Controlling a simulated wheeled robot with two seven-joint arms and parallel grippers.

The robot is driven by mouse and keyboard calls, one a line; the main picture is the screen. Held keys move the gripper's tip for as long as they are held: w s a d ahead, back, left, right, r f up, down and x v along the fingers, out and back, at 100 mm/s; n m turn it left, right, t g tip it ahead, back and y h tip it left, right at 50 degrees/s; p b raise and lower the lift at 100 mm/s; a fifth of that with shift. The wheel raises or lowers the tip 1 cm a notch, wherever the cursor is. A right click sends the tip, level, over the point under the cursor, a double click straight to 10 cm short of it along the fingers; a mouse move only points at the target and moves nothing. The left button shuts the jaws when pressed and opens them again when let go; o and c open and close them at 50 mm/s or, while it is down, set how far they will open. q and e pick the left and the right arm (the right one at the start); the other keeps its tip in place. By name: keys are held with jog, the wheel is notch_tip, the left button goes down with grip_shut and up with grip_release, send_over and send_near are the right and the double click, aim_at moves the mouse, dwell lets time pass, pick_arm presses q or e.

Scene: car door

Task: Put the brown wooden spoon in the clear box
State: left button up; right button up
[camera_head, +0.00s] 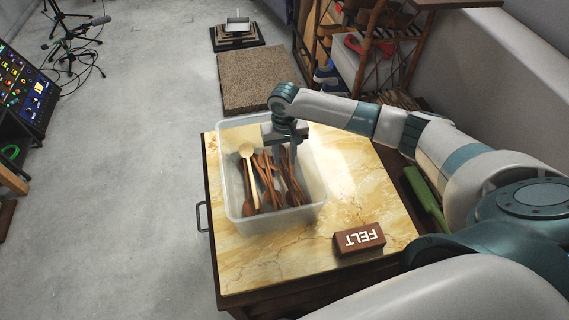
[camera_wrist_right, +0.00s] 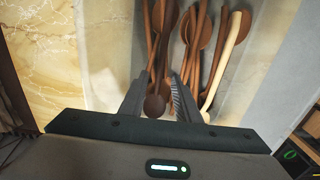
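The clear box (camera_head: 314,178) stands on the marble-topped table and holds several brown wooden spoons (camera_head: 250,207) and one pale spoon (camera_head: 247,152). My right gripper (camera_head: 283,150) points down into the far right part of the box. In the right wrist view, its two fingers (camera_wrist_right: 159,88) are apart. A brown spoon with a dark round end (camera_wrist_right: 154,105) shows between the fingers, apparently below them. Other brown spoons (camera_wrist_right: 188,30) and the pale spoon (camera_wrist_right: 231,45) lie beside it. I cannot tell whether the fingers touch any spoon. My left gripper is not in view.
A brown block marked FELT (camera_head: 359,239) lies on the table (camera_head: 270,265) near the front right. A green object (camera_head: 428,195) is right of the table. A shelf (camera_head: 370,55) stands behind on the right. The tabletop left of the block is clear.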

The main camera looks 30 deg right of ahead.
aim_at(284, 168)
notch_tip(284, 168, up, 9)
jog(key=b, duration=0.2)
